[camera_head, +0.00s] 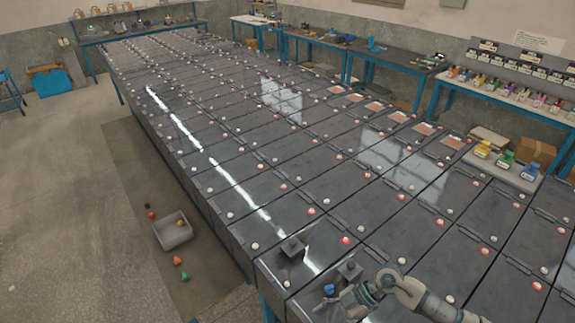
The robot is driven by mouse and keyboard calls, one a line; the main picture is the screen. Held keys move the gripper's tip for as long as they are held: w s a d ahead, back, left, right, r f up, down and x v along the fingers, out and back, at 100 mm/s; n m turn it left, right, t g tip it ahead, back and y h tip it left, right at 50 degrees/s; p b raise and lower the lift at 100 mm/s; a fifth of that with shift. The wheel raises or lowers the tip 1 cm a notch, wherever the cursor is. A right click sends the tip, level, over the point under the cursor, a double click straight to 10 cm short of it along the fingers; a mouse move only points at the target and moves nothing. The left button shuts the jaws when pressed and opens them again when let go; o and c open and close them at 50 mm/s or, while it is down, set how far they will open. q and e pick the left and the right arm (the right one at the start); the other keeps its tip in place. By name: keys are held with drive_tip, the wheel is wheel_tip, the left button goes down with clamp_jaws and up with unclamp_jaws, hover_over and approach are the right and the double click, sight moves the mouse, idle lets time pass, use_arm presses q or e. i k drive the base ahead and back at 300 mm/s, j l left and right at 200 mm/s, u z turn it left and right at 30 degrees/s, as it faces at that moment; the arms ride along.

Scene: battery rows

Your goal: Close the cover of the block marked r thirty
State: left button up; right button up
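Long rows of dark grey battery blocks with flat covers (275,215) fill the table, with red and white round caps on them. No block label is legible, so I cannot tell which is r thirty. My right gripper (347,303) is low at the near end of the rows, its arm coming in from the bottom right. A small blue cap (329,290) shows right beside it; I cannot tell if they touch. Its fingers are too small and overlapped to read. Two small dark raised pieces, one (291,247) on the left and one (350,270) near the gripper, stand on the near blocks. My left gripper is out of view.
A grey bin (173,232) sits on the floor mat left of the rows, with small coloured pieces around it. Side benches (500,96) along the right wall hold coloured bottles and boxes. The floor on the left (60,190) is clear.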

sight(350, 270)
drive_tip(key=k+j, duration=0.2)
drive_tip(key=k, duration=0.3)
drive_tip(key=k+j, duration=0.25)
drive_tip(key=k, duration=0.2)
drive_tip(key=k+j, duration=0.2)
drive_tip(key=k, duration=0.3)
